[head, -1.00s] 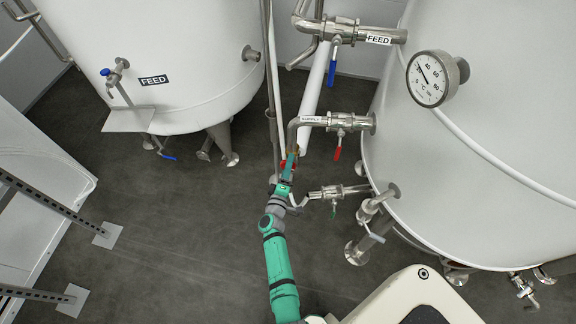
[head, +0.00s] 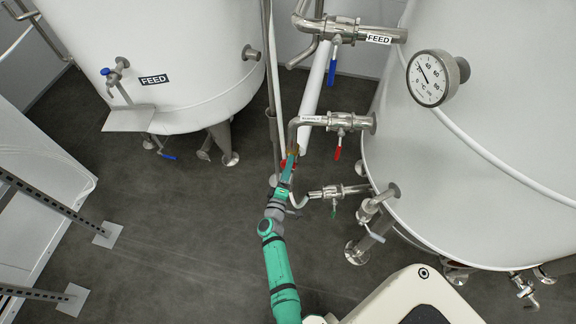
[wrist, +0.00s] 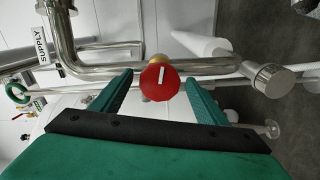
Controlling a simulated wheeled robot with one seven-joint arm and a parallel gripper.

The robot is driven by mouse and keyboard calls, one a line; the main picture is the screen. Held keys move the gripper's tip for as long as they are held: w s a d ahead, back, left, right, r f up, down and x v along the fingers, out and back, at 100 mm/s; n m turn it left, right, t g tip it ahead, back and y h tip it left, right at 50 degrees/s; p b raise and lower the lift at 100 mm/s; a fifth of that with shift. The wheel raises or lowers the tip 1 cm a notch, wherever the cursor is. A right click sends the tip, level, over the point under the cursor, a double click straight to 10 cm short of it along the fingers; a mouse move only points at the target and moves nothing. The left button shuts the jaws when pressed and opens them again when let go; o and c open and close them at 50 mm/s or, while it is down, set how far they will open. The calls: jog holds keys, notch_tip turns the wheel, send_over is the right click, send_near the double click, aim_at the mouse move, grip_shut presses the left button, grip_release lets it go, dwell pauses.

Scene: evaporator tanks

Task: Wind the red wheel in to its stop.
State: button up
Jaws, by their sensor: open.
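The red wheel (wrist: 159,81) is a round knob with a white mark, on a brass stem in front of a steel pipe in the wrist view. The mark stands close to upright there. My gripper (wrist: 158,86) is open, with one green finger on each side of the wheel and a gap showing on both sides. In the head view a small red part of the wheel (head: 289,165) shows beside my gripper (head: 287,172). Most of the wheel is hidden there by the gripper.
A pipe labelled SUPPLY (wrist: 42,42) runs close by in the wrist view. In the head view a red-handled valve (head: 338,142) and a green-handled valve (head: 334,200) sit to the right. White tanks (head: 470,130) stand on both sides. Floor (head: 180,230) at left is clear.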

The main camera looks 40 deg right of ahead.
jog(key=v, duration=0.9)
jog(key=shift+a, duration=0.2)
jog(key=shift+s, duration=0.1)
jog(key=s+a+r+m+t+y, duration=0.1)
jog(key=s+a+r+m+y, duration=0.2)
jog(key=s+a+r+y, duration=0.3)
jog(key=s+a+r+m+t+y, duration=0.2)
jog(key=s+a+r+y, duration=0.5)
jog(key=s+a+r, duration=0.8)
jog(key=s+a, duration=0.7)
jog(key=s, duration=0.1)
jog(key=shift+s+m+t+y, duration=0.2)
jog(key=shift+m+t+y, duration=0.1)
jog(key=shift+m, duration=0.1)
jog(key=shift+r, duration=0.1)
